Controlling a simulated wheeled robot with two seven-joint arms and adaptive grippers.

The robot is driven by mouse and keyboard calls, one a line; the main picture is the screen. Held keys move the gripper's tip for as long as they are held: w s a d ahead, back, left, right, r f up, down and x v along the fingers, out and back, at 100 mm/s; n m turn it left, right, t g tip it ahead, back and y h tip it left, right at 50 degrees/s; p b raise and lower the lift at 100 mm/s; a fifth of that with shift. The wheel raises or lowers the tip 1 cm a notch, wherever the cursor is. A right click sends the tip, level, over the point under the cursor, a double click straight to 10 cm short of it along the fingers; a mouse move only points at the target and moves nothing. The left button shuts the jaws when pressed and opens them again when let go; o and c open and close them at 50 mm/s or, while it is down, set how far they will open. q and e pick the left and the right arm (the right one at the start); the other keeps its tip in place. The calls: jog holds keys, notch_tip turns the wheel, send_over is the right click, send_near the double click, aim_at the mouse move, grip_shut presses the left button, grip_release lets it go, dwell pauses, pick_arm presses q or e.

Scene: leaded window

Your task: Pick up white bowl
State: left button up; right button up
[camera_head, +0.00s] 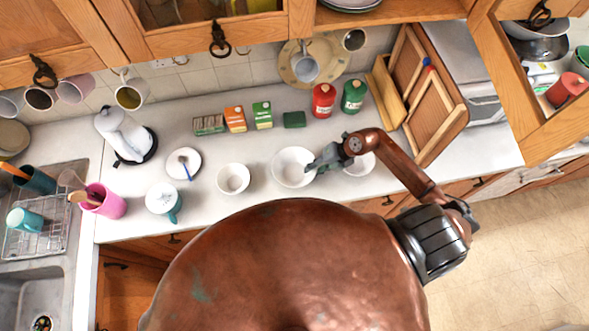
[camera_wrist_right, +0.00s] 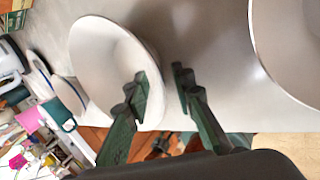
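Three white bowls stand in a row on the counter in the head view: a left one (camera_head: 233,178), a larger middle one (camera_head: 289,166) and a right one (camera_head: 362,165) partly behind my arm. My right gripper (camera_head: 314,164) is at the right rim of the middle bowl, with its fingers apart and nothing between them that I can make out. In the right wrist view, the gripper (camera_wrist_right: 160,82) has one finger overlapping the near bowl (camera_wrist_right: 100,55) and the other outside its rim; contact is unclear. Another bowl (camera_wrist_right: 292,45) is at the right. My left gripper is not in view.
A blue-white mug (camera_head: 163,199), a saucer (camera_head: 184,163) and a kettle (camera_head: 122,135) stand to the left. Cartons (camera_head: 235,118), a red canister (camera_head: 323,100) and a green canister (camera_head: 354,96) line the back. Open cabinet doors hang above. The counter between bowls and cartons is clear.

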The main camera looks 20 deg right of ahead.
jog(key=shift+c, duration=0.3)
grip_shut()
jog(key=shift+r, duration=0.1)
dwell(0.4)
